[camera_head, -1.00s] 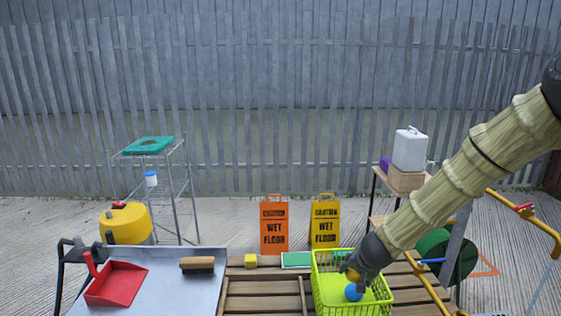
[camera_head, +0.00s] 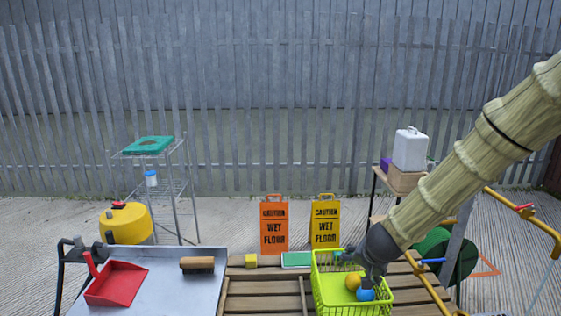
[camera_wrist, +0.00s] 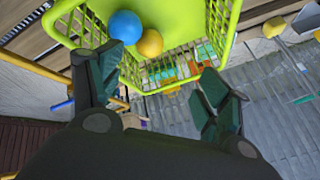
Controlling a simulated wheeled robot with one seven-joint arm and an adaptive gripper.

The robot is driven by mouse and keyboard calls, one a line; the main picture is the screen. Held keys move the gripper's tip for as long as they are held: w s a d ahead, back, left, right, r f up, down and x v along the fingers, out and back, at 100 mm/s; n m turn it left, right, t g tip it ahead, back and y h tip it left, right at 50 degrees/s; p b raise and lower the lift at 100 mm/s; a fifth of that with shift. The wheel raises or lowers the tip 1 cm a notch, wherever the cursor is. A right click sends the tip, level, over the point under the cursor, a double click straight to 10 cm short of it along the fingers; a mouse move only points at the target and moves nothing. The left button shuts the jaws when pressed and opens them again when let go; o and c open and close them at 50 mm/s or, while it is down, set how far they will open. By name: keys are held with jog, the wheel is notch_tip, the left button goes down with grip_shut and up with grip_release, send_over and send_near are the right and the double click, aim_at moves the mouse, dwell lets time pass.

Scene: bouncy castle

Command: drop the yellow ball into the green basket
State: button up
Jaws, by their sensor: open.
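The green basket (camera_head: 335,298) stands on a slatted wooden bench at the lower middle of the head view. The yellow ball (camera_head: 353,282) is inside it, beside a blue ball (camera_head: 366,295). In the wrist view the yellow ball (camera_wrist: 150,42) and blue ball (camera_wrist: 125,26) lie side by side in the basket (camera_wrist: 190,22). My gripper (camera_wrist: 163,80) is open, its fingers apart with nothing between them. In the head view it is at the basket's right side, partly hidden behind my wrist.
Yellow bars (camera_head: 428,285) run along the right.

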jog(key=v, duration=0.6)
jog(key=shift+s+r, duration=0.2)
jog(key=shift+r, duration=0.05)
